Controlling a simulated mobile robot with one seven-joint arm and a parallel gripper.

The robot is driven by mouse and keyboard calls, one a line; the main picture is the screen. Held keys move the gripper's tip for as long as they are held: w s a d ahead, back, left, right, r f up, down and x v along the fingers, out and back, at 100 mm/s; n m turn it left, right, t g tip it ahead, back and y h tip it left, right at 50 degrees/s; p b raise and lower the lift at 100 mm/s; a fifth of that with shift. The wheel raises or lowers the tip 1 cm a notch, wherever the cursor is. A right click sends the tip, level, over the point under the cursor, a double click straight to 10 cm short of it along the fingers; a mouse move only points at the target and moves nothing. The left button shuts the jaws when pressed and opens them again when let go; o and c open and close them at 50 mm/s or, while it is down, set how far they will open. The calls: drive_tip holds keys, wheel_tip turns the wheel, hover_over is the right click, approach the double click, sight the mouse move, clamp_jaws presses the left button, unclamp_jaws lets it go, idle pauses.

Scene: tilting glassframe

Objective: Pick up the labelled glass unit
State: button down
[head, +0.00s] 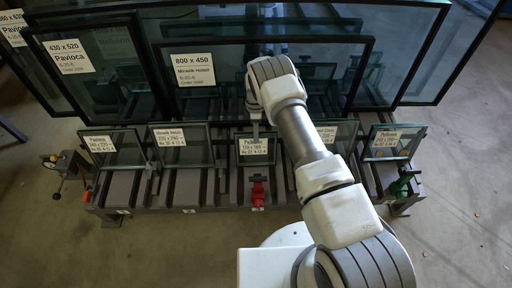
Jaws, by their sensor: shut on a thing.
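Several labelled glass units stand upright in the tilting glassframe (185,197). The small centre unit (254,148) carries a white label that seems to read "Pellonen". My gripper (256,127) is at this unit's top edge, shut on it, with the arm reaching in from the lower right. The fingers are small and partly hidden by my wrist. The unit's lower edge appears to be at the frame's slats; I cannot tell whether it is lifted clear.
Small labelled units stand at the left (112,147), left of centre (180,145) and right (390,142); another is partly behind my arm. Large labelled panes (200,65) rise close behind. A red clamp (258,192) sits in front, a green one (402,184) at the right.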

drive_tip(key=shift+r, duration=0.15)
wheel_tip(320, 180, up, 10)
drive_tip(key=p, duration=0.3)
